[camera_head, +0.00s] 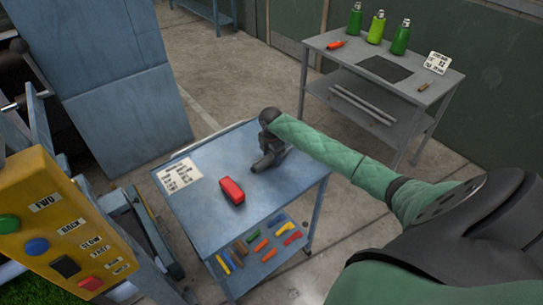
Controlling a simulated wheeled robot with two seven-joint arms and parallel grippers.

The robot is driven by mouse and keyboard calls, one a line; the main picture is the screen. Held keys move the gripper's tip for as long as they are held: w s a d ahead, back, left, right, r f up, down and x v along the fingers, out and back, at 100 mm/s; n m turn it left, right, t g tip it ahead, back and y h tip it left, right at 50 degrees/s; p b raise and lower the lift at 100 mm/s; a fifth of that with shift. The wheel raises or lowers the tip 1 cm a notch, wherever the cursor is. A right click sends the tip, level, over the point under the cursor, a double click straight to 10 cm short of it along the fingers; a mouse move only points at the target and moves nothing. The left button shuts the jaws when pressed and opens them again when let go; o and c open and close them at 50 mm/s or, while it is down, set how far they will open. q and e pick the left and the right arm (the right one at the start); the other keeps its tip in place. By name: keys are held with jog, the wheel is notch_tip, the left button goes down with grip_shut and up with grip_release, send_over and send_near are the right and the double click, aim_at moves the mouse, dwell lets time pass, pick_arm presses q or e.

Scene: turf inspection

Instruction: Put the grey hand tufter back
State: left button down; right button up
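My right arm in its green sleeve comes in from the right. Its dark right gripper (264,163) is over the far right part of the blue cart's top (205,224), low and close to the surface. The fingers are small and dark, and I cannot tell whether they are open or shut, or whether they hold anything. I cannot make out the grey hand tufter for certain; a grey tool at the fingers would blend with them. My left gripper is not in view.
On the cart top lie a red block (231,190) and a printed card (178,175). Several coloured pieces lie on its lower shelf (238,284). A grey table (440,85) with green bottles (376,28) stands at the back right. A yellow button panel (60,190) is close at left.

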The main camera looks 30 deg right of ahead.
aim_at(271, 156)
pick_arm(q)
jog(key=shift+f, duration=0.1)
pick_arm(e)
jog(key=shift+r, duration=0.1)
jog(key=shift+r+b, duration=0.5)
jog(key=shift+b, duration=0.1)
notch_tip(271, 156, up, 6)
jog(key=b, duration=0.3)
jog(key=shift+r, duration=0.1)
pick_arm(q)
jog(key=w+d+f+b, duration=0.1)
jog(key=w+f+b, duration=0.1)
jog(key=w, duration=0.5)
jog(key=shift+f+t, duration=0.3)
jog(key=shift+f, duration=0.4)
pick_arm(e)
jog(key=shift+a+r, duration=0.1)
jog(key=shift+r, duration=2.3)
